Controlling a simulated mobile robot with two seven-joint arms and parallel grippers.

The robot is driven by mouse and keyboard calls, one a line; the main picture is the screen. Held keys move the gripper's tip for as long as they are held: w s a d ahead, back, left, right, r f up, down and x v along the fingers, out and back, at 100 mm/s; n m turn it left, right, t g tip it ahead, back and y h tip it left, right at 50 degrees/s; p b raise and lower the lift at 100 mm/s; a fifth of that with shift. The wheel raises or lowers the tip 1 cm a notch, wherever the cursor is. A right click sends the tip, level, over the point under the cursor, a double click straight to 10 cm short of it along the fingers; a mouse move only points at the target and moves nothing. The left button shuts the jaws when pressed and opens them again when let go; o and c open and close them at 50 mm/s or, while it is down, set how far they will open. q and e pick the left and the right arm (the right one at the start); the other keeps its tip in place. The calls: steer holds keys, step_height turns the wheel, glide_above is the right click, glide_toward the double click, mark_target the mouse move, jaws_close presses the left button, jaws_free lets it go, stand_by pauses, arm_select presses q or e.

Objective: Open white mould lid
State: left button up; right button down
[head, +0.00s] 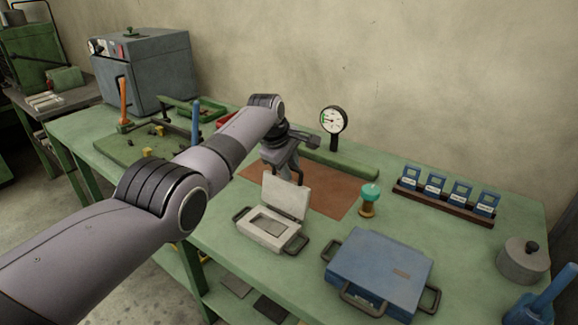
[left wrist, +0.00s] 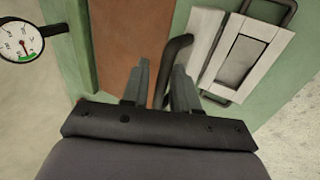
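The white mould (head: 250,229) lies on the green bench with its grey cavity showing. Its white lid (head: 286,197) stands up, roughly upright, at the back edge. In the left wrist view the mould frame (left wrist: 212,76) is at the upper right, with the lid (left wrist: 203,36) as a narrow pale strip beside it. My left gripper (head: 291,170) is just behind the lid's top edge. In the left wrist view my left gripper (left wrist: 162,66) has its fingers apart, with the lid's dark handle (left wrist: 178,48) between them, nearer the right finger. My right gripper is out of view.
A blue mould (head: 380,267), closed, lies right of the white one. A turquoise-topped brass piece (head: 368,198) stands between them, further back. A brown mat (head: 335,198) lies behind. A dial gauge (head: 333,120) stands near the wall. A rack of blue-framed tags (head: 445,205) is at right.

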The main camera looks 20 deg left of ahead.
arm_select(q)
steer(key=shift+s+f, duration=0.1)
steer(key=shift+f, duration=0.15)
steer(key=shift+p+v, duration=1.25)
steer(key=shift+v, duration=0.1)
steer(key=shift+w+v, duration=0.2)
steer(key=shift+v, duration=2.2)
steer(key=shift+a, duration=0.1)
